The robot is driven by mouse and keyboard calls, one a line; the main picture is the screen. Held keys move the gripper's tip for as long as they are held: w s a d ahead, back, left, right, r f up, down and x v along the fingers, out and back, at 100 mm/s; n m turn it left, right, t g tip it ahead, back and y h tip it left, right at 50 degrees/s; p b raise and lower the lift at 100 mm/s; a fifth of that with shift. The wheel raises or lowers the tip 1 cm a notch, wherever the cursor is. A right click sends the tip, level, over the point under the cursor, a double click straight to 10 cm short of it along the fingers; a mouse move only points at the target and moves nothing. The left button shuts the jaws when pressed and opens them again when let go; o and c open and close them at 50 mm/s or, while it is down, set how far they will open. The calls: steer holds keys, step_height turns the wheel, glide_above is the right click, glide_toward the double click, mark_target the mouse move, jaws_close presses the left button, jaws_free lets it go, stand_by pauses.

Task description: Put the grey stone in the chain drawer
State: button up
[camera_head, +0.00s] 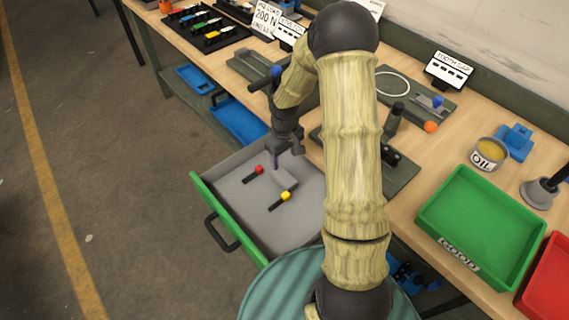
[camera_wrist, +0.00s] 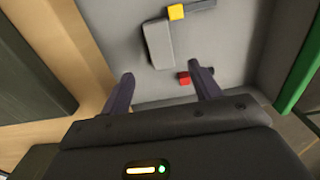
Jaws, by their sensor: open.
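The chain drawer (camera_head: 237,190) is pulled out from the bench, with a green front and grey inside. The grey stone (camera_head: 285,179) is a plain block lying on the drawer floor; it also shows in the wrist view (camera_wrist: 158,44). My gripper (camera_head: 287,148) is above the drawer's bench-side part, apart from the stone. In the wrist view my gripper (camera_wrist: 162,78) has its fingers spread with nothing between them, and the stone lies beyond the fingertips.
A red-ended black piece (camera_head: 257,170) and a yellow-ended black piece (camera_head: 284,197) lie in the drawer beside the stone. A green tray (camera_head: 485,225), an oil tin (camera_head: 489,155) and several fixtures stand on the bench. My arm hides part of the bench.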

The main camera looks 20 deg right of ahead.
steer(key=shift+r, duration=0.3)
stand_by(0.4)
steer(key=s+a+r+m+t, duration=0.1)
steer(key=s+a+r+m, duration=0.1)
steer(key=s+r, duration=0.5)
steer(key=s+a+r+m+t, duration=0.1)
steer(key=s+a+r+m, duration=0.1)
steer(key=s+r, duration=0.5)
steer(key=s, duration=0.2)
steer(key=shift+s+r+m+t, duration=0.3)
steer(key=shift+s+r, duration=0.05)
